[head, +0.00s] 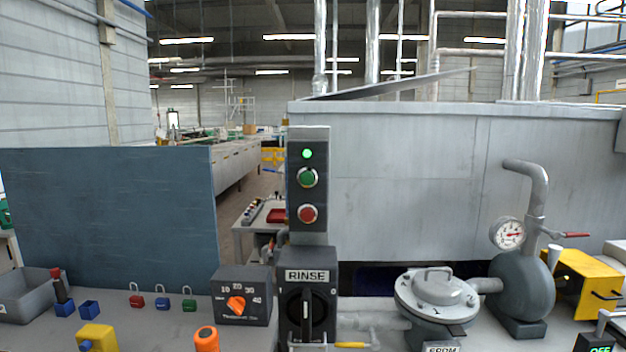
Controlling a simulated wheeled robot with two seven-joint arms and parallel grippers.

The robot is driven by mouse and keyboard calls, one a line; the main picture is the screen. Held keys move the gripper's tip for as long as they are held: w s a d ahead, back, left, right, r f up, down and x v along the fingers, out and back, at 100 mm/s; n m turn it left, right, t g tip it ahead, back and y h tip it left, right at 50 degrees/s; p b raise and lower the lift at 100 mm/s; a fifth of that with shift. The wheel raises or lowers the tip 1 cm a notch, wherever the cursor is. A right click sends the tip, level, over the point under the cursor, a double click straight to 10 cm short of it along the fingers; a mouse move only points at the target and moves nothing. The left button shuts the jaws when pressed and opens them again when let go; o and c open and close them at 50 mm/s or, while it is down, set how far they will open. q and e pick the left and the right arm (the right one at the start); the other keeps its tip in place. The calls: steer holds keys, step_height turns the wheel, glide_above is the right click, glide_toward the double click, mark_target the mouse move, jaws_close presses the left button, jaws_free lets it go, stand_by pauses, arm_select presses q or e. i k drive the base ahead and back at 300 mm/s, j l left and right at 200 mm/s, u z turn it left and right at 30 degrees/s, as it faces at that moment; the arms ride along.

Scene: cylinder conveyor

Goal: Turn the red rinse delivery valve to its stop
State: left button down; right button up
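A valve with a red lever handle (575,235) sits on the pipework at the right, beside a round pressure gauge (508,234). The lever points to the right and lies close to level. It is the only red lever I see on this pipework, and it carries no readable label. A black rotary switch (307,314) sits on a grey box labelled RINSE (307,276) near the middle, its knob standing vertical. Neither of my grippers shows in the head view.
A grey bulb-shaped vessel (523,290), a yellow box (588,283) and a round-lidded housing (435,293) crowd the right. A post with green and red buttons (307,185) stands mid-view. Padlocks and an orange dial box (242,297) are on the left bench.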

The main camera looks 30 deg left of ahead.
mark_target(554, 235)
steer(key=i+j+z, duration=0.1)
steer(key=i+z, duration=0.35)
steer(key=i, duration=0.45)
steer(key=i+l+u, duration=0.45)
steer(key=l+u, duration=0.15)
steer(key=l, duration=0.3)
steer(key=i+l+u, duration=0.15)
steer(key=l+u, duration=0.15)
steer(key=l, duration=0.2)
steer(key=i+l+u, duration=0.1)
steer(key=l+u, duration=0.2)
steer(key=l, duration=0.2)
steer(key=l+u, duration=0.3)
steer(key=l, duration=0.25)
